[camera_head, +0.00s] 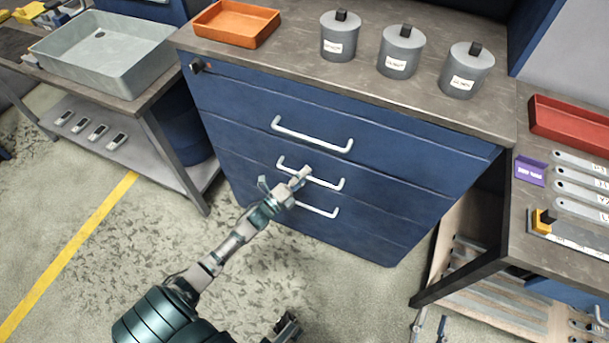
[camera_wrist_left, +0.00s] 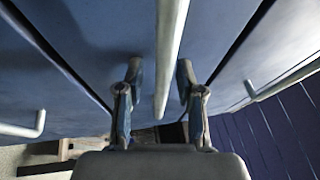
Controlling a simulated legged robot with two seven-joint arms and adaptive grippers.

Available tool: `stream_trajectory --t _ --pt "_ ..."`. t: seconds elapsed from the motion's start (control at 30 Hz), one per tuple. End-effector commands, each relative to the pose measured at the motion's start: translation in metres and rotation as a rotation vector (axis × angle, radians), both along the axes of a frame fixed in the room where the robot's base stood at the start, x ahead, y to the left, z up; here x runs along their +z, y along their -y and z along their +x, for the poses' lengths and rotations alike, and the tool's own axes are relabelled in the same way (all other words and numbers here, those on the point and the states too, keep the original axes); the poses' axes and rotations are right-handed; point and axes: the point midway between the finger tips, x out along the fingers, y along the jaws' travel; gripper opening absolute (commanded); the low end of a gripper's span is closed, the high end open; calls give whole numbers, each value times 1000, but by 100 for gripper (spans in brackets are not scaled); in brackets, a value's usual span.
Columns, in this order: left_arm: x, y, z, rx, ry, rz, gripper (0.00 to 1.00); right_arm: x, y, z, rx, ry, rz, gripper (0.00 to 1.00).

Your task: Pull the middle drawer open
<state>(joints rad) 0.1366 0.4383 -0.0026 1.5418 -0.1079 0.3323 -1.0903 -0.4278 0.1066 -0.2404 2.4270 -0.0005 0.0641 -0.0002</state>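The blue cabinet (camera_head: 240,130) has stacked drawers with white bar handles. The middle drawer's handle (camera_head: 325,184) is partly hidden behind my left gripper (camera_head: 298,178). In the left wrist view, the fingers of my left gripper (camera_wrist_left: 158,85) are apart, one on each side of a pale handle bar (camera_wrist_left: 170,50). The bar runs between them, nearer the right finger; I cannot tell whether they touch. The middle drawer looks flush with the cabinet front. Two fingertips of my right gripper (camera_head: 430,328) show apart at the bottom edge, away from the cabinet.
The top handle (camera_head: 312,135) and lower handle (camera_head: 318,210) are close above and below. An orange tray (camera_head: 236,24) and three grey canisters (camera_head: 340,38) stand on top. A workbench (camera_head: 505,240) stands at right, another with a grey bin (camera_head: 75,70) at left. Floor in front is clear.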

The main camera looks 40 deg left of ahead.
Motion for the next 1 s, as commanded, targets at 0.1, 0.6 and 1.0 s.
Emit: stream_trajectory --t 0.1,0.6,1.0 --pt "0 0 0 0 0 0 2 -1 0 0 0 -1 0 40" --pt "-1 5 -13 0 -6 -1 0 -9 2 2 -2 -84 -28 40" --pt "2 26 -99 1 -8 -3 0 -91 22 -26 -10 -705 -205 40"
